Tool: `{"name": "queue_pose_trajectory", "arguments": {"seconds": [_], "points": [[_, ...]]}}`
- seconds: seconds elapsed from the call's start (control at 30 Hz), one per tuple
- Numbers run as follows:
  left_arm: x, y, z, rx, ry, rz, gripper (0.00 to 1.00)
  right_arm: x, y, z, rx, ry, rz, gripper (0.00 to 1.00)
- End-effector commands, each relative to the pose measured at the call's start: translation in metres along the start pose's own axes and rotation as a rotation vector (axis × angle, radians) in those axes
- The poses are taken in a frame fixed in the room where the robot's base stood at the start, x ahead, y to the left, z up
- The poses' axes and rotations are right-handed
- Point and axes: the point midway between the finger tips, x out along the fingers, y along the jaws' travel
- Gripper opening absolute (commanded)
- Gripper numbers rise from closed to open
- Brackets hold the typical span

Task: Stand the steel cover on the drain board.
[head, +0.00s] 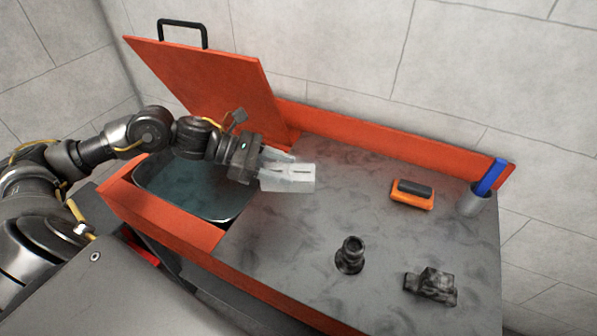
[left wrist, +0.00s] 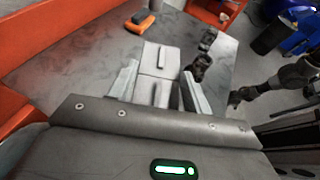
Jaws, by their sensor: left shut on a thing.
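My left gripper (head: 276,170) is shut on a pale grey, box-like steel cover (head: 299,178) with a dark slot in its face. The cover sticks out beyond the fingers, above the left part of the grey drain board (head: 320,225). In the left wrist view the cover (left wrist: 158,60) sits between the two fingers, with the board behind it. I cannot tell whether it touches the board. My right arm shows at the right of the left wrist view; its gripper (left wrist: 236,98) is small and dark, and its jaws are unclear.
A basin (head: 205,195) with a raised orange lid (head: 215,85) lies left of the board. A dark flanged part (head: 350,256), a dark block (head: 431,287), an orange brush (head: 412,196) and a grey cup (head: 473,201) with a blue handle stand on the board. Its middle is clear.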

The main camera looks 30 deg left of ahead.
Motion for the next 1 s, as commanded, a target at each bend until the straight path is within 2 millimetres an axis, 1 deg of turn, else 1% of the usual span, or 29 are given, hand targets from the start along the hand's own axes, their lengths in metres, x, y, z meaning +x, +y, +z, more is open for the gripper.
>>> {"name": "queue_pose_trajectory", "arguments": {"seconds": [0.03,0.17,0.2,0.3,0.4,0.57,0.77,0.83,0.87,0.9,1.0], "points": [[0.004,0.014,0.005,-0.003,-0.009,0.003,0.14,-0.012,0.001,-0.001,0.000,0.000,0.001,0.36],[0.019,0.046,-0.005,-0.003,-0.007,0.002,0.14,-0.026,0.002,-0.002,-0.001,-0.001,0.002,0.36],[0.025,0.054,-0.012,-0.005,-0.005,0.001,0.14,-0.029,0.002,-0.002,-0.001,-0.001,0.002,0.36],[0.037,0.068,-0.031,-0.005,-0.003,0.000,0.14,-0.034,0.003,-0.003,-0.001,-0.001,0.003,0.36],[0.047,0.080,-0.044,-0.003,-0.003,0.000,0.14,-0.039,0.004,-0.003,-0.002,-0.001,0.004,0.36],[0.054,0.089,-0.056,0.001,-0.002,-0.001,0.14,-0.041,0.005,-0.003,-0.002,-0.001,0.005,0.36],[0.056,0.091,-0.060,0.002,-0.001,0.000,0.14,-0.041,0.005,-0.003,-0.002,0.000,0.005,0.36],[0.059,0.095,-0.063,-0.002,-0.001,-0.001,0.14,-0.046,0.005,-0.004,-0.002,0.000,0.005,0.36],[0.060,0.093,-0.066,-0.004,-0.001,-0.002,0.14,-0.052,0.005,-0.004,-0.002,0.000,0.005,0.36],[0.062,0.093,-0.071,-0.004,-0.001,-0.002,0.14,-0.057,0.005,-0.005,-0.002,0.000,0.005,0.36],[0.067,0.094,-0.083,-0.003,-0.002,0.000,0.14,-0.063,0.005,-0.005,-0.002,0.000,0.005,0.36]]}}
